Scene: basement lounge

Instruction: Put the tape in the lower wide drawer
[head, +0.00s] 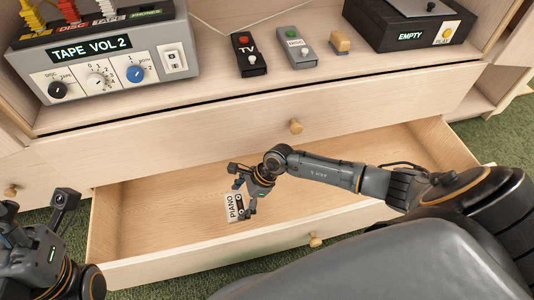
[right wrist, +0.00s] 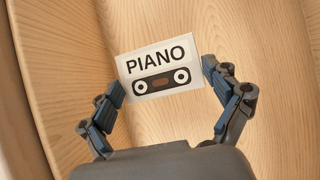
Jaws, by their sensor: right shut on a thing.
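The tape is a white cassette labelled PIANO (head: 235,209). It also shows in the right wrist view (right wrist: 158,70), with a finger pad at each side edge. My right gripper (head: 244,197) is shut on the tape and holds it inside the open lower wide drawer (head: 340,160), near the middle. I cannot tell whether the tape touches the drawer floor. The drawer is pulled out and otherwise looks empty. My left gripper (head: 35,245) is at the lower left, outside the drawer; its fingers are not clear enough to judge.
A closed upper drawer with a round knob (head: 296,126) is above. On the shelf stand a TAPE VOL 2 box (head: 110,70), a TV remote (head: 249,55), a DISC remote (head: 296,47), a small wooden block (head: 340,43) and a black EMPTY box (head: 410,28).

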